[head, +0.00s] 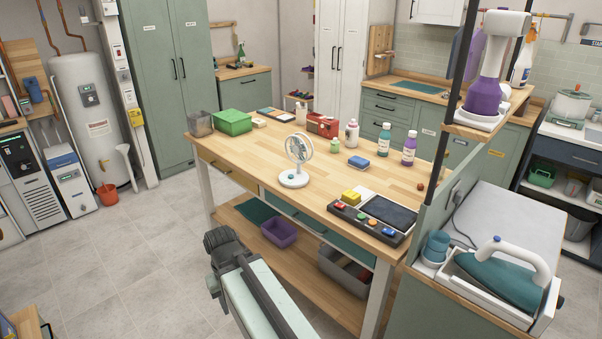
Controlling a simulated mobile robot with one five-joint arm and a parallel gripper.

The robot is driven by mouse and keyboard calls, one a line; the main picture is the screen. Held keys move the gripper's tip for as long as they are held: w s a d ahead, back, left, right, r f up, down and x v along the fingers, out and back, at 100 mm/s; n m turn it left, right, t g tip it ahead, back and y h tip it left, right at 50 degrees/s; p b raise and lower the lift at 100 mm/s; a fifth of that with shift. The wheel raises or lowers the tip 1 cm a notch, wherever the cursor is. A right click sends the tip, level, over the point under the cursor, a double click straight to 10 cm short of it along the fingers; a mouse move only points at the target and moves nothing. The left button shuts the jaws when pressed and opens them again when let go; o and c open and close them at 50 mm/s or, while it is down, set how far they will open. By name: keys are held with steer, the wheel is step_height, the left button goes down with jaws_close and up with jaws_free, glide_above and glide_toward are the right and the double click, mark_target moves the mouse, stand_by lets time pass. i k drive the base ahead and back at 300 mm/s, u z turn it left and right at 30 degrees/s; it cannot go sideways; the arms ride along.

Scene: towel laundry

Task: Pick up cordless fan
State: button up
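The cordless fan (297,167) is small and white, with a round caged head and a round base. It stands upright on the wooden top of the table (255,166), near the front edge. My arm reaches in from the bottom of the picture. Its dark end, with my gripper (221,241), is in front of the table, lower left of the fan and apart from it. The fingers are too dark and small to tell whether they are open or shut. Nothing hides the fan.
Near the fan are a green box (233,122), a red box (322,125), a blue sponge (358,162) and a control panel (373,218). Several bottles stand behind. An iron (500,270) rests on the right-hand counter. The tiled floor (140,260) at left is clear.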

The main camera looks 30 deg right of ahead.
mark_target(301, 178)
steer(key=z, duration=0.1)
steer(key=i, duration=0.9)
